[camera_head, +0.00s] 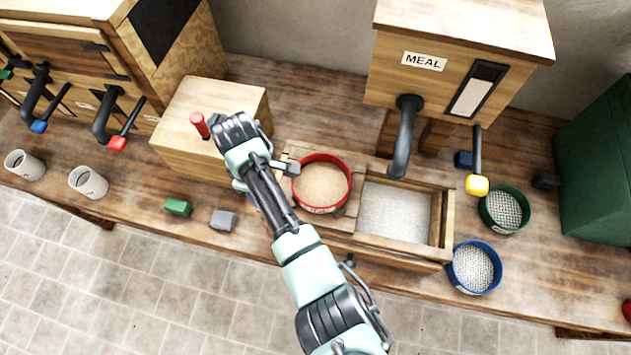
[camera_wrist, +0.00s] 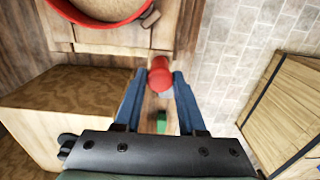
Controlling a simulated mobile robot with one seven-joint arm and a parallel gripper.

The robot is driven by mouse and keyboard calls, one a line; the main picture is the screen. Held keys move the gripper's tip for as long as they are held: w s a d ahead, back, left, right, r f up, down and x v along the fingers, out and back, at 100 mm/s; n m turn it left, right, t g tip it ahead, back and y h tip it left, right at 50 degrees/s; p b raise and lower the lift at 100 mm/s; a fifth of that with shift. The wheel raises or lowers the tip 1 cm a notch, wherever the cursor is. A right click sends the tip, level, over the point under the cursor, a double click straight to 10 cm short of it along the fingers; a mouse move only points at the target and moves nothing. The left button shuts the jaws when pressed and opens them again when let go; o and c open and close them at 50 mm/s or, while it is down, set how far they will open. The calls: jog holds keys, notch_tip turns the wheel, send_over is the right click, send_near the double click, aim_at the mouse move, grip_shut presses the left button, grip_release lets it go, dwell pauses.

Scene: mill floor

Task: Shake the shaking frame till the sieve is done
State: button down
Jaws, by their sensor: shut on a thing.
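The shaking frame (camera_head: 349,222) is a wooden slide at the left of an open-topped wooden box (camera_head: 447,232). A red-rimmed sieve (camera_head: 322,210) sits on the frame, holding a layer of tan meal; part of it shows at the top of the wrist view (camera_wrist: 112,24). My gripper (camera_wrist: 158,80) has its two blue fingers closed around a red knob (camera_wrist: 160,70) beside the frame. In the head view my arm hides the knob and most of the gripper. The box's right part shows a pale, whitish content.
A meal hopper (camera_head: 455,30) with a dark spout stands behind the box. A wooden block with a red handle (camera_head: 199,124) stands left of my arm. Blue (camera_head: 474,268) and green (camera_head: 504,209) sieves lie right. Small green (camera_head: 177,207) and grey (camera_head: 223,219) blocks and two cups (camera_head: 89,182) lie left.

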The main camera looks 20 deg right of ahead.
aim_at(304, 203)
jog(key=s+d+p, duration=0.3)
jog(key=d+p, duration=0.1)
jog(key=d, duration=0.1)
jog(key=s+d+p, duration=0.2)
jog(key=shift+s+d+r, duration=0.1)
jog(key=shift+s+d, duration=0.35)
jog(key=shift+d, duration=0.1)
jog(key=shift+a, duration=0.1)
jog(key=shift+w+a+b, duration=0.85)
jog(key=shift+w+a, duration=0.3)
jog(key=shift+a, duration=0.4)
jog(key=shift+w+a+b, duration=0.85)
jog(key=shift+w+a, duration=0.3)
jog(key=shift+a, duration=0.35)
jog(key=shift+w+a+b, duration=0.85)
jog(key=shift+w+a, duration=0.3)
jog(key=shift+a, duration=0.4)
